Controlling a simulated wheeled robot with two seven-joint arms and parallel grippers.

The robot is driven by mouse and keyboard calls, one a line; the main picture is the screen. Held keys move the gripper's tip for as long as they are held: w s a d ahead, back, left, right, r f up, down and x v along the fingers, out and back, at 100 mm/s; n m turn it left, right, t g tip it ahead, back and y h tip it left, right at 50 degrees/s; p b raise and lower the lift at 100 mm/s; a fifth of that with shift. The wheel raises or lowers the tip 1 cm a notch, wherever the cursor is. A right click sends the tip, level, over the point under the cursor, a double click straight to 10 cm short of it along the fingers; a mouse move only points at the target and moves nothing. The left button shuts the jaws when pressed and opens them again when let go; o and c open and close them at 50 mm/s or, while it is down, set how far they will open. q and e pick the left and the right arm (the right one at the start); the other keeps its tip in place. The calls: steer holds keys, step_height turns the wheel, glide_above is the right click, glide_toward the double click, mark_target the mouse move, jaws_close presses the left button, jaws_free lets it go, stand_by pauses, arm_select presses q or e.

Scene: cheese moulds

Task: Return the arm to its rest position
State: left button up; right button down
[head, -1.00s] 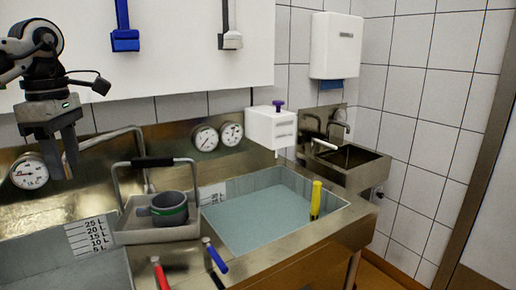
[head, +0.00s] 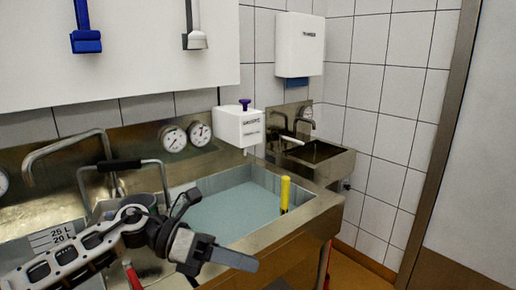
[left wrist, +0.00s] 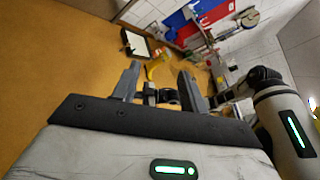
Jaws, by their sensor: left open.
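My left gripper (head: 236,261) is in the lower middle of the head view, in front of the sinks, with its arm coming in from the left. In the left wrist view its two fingers (left wrist: 160,82) stand apart with nothing between them. Beyond them that view shows orange floor and distant items. My right gripper is not identifiable in the head view.
A water-filled steel basin (head: 318,212) holds a yellow-handled item (head: 285,194). A small hand sink (head: 335,165) and a white dispenser (head: 299,45) are on the right. Orange floor (left wrist: 60,50) lies open.

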arm_select(q)
steer(key=s+a+f+m+t+y, duration=0.25)
steer(key=f+m+t, duration=0.35)
steer(key=m, duration=0.5)
steer(key=s+a+f+m+t+y, duration=0.25)
steer(key=f+m+t+y, duration=0.2)
steer(key=f+m, duration=0.5)
steer(key=s+a+f+m+t+y, duration=0.1)
steer(key=a+f+m+t+y, duration=0.2)
steer(key=f+m+t, duration=0.65)
steer(key=s+a+f+n+g+y, duration=0.1)
steer(key=s+a+f+g, duration=0.1)
steer(key=s+g, duration=0.2)
steer(key=s+a+f+n+g+y, duration=0.1)
steer(key=s+a+f+n+g, duration=0.1)
steer(key=s, duration=0.4)
steer(key=shift+a+f+g, duration=0.25)
steer(key=shift+f+g, duration=0.6)
steer(key=shift+g, duration=0.05)
